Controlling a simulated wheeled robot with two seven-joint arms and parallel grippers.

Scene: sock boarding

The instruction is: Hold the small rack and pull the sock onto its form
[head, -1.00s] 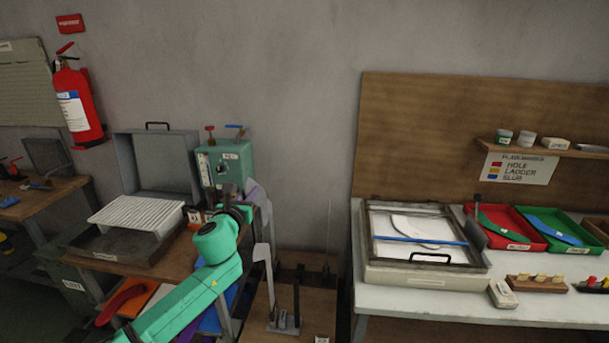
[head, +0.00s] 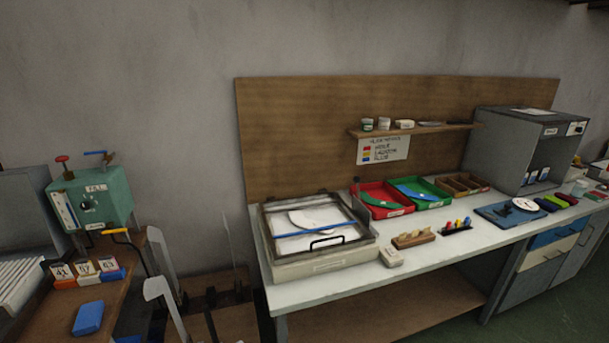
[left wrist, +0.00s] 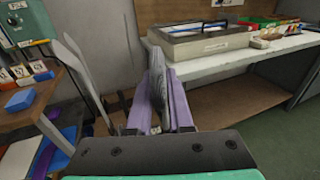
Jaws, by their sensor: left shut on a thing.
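In the left wrist view my left gripper (left wrist: 163,82) has purple fingers. It is shut on a grey, ribbed, soft-looking piece (left wrist: 172,88) that looks like the sock and stands up between the fingers. In the head view two forms stand at the lower left, one behind (head: 160,252) and one in front (head: 164,300). The small rack's base is cut off or hidden. My right gripper is in neither current view.
A green machine (head: 92,198) stands over the wooden left bench, with number blocks (head: 90,272) and a blue block (head: 88,317). A white bench (head: 440,243) on the right carries a framed box (head: 320,262), red (head: 385,208) and green trays (head: 440,203).

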